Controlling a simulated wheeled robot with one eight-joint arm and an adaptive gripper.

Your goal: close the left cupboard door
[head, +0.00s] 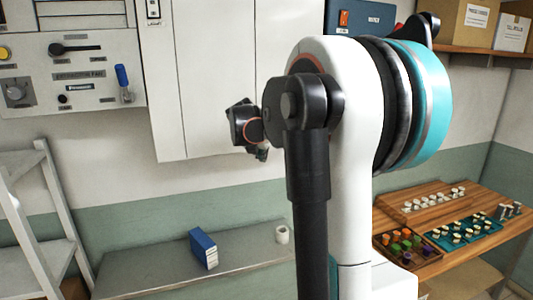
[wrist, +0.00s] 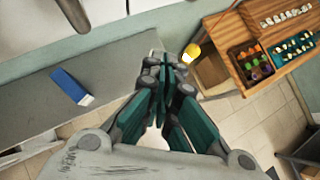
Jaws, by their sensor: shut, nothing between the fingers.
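The white cupboard (head: 205,80) hangs on the wall in the upper middle of the head view. Its left front panel (head: 160,90) shows beside a vertical seam; whether this door stands slightly ajar or flush I cannot tell. My arm hides the cupboard's right part. My gripper (head: 262,154) is in front of the cupboard's lower edge, small and partly hidden behind my arm; contact with the door cannot be made out. In the wrist view my gripper (wrist: 160,62) has its fingers together with nothing between them, and no cupboard door is clearly recognisable there.
A grey bench (head: 140,272) below holds a blue box (head: 203,248) and a white cup (head: 282,235). A control panel (head: 70,65) is left of the cupboard, above a white rack (head: 45,225). A wooden table (head: 470,197) with trays of small jars stands at right.

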